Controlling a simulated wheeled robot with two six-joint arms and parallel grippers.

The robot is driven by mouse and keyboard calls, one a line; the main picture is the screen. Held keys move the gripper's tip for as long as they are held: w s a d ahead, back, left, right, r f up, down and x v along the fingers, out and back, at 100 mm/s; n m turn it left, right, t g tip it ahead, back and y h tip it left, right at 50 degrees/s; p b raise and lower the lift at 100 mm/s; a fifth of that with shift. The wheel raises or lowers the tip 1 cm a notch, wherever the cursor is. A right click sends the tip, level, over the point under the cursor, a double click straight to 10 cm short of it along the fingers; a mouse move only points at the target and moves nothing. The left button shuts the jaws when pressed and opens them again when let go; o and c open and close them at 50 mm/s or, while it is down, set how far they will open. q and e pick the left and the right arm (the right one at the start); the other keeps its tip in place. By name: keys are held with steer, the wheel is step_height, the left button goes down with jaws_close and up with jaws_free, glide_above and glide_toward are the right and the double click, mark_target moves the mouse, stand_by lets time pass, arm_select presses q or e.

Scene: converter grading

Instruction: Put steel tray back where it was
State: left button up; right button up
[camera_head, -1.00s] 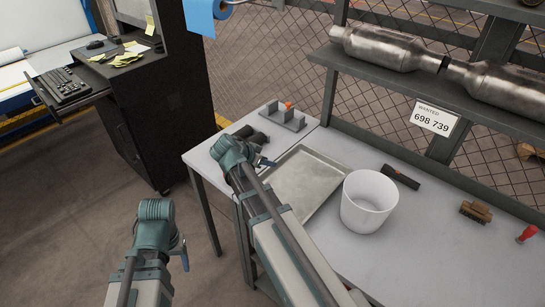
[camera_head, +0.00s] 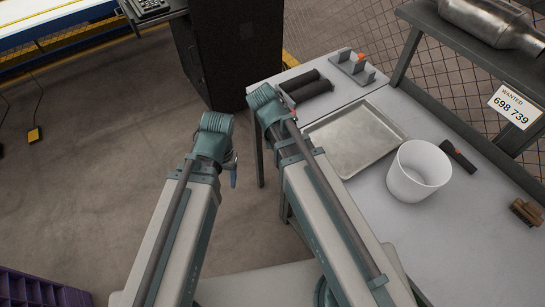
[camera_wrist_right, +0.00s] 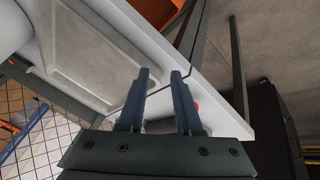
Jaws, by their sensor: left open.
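The steel tray (camera_head: 352,142) lies flat on the grey bench, with the white bucket close to its right corner. My right arm covers part of its left edge. The tray also shows in the right wrist view (camera_wrist_right: 92,58), to the left of the fingers. My right gripper (camera_wrist_right: 161,76) is open with nothing between its fingertips, near the bench's left edge. In the head view it is mostly hidden behind its own wrist. My left gripper (camera_head: 234,168) is open, off the bench over the floor, left of my right arm and away from the tray.
Black cylinders (camera_head: 312,90) and a grey holder (camera_head: 352,68) lie behind the tray. A white bucket (camera_head: 418,172), a black-handled tool (camera_head: 458,156) and a brush (camera_head: 525,212) are to the right. A shelf post and mesh fence rise behind. The dark cabinet (camera_head: 230,50) stands left.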

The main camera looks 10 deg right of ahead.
steer(key=s+a+f+n+g+y, duration=0.2)
steer(key=s+a+n+y, duration=0.1)
steer(key=s+a+n, duration=0.6)
steer(key=shift+s+a+f+n+y, duration=0.15)
steer(key=shift+s+a+n+y, duration=0.25)
steer(key=shift+s+a, duration=0.5)
